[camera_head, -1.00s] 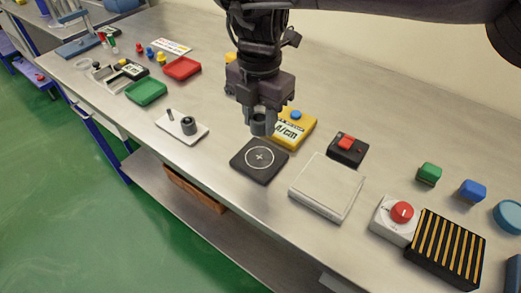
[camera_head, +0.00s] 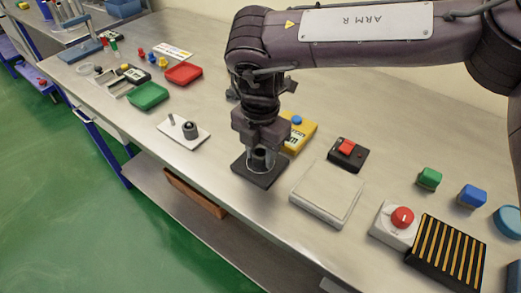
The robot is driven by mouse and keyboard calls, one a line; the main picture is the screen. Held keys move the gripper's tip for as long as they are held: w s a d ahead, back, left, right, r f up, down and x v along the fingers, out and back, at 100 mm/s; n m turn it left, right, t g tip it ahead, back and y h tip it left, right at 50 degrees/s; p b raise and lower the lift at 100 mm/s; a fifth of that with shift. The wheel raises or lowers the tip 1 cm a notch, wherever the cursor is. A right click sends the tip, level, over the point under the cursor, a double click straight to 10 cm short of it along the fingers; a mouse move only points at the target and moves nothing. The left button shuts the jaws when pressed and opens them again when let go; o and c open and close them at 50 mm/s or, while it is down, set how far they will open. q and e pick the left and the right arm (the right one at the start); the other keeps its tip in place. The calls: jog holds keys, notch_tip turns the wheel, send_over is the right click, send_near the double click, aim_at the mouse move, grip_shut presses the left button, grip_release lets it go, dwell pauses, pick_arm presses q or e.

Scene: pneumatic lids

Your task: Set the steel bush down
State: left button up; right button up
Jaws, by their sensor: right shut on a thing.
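The steel bush (camera_head: 259,158) is a dark grey ring-like cylinder, upright between the fingers of my right gripper (camera_head: 260,160). My right gripper is shut on it, just over the middle of the black square pad (camera_head: 249,175). The pad's white circle and cross are mostly hidden by the gripper and bush. The bush looks at or very near the pad's surface; I cannot tell if it touches. My left gripper is not in view.
A white plate with a grey cylinder and a pin (camera_head: 201,138) lies to the left. A pale flat box (camera_head: 327,191) is close on the right. A yellow device (camera_head: 299,130) stands behind the pad. Green (camera_head: 148,97) and red (camera_head: 184,74) trays lie farther left.

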jog(key=o, duration=1.1)
notch_tip(320, 180, up, 12)
jog(key=shift+r, duration=0.15)
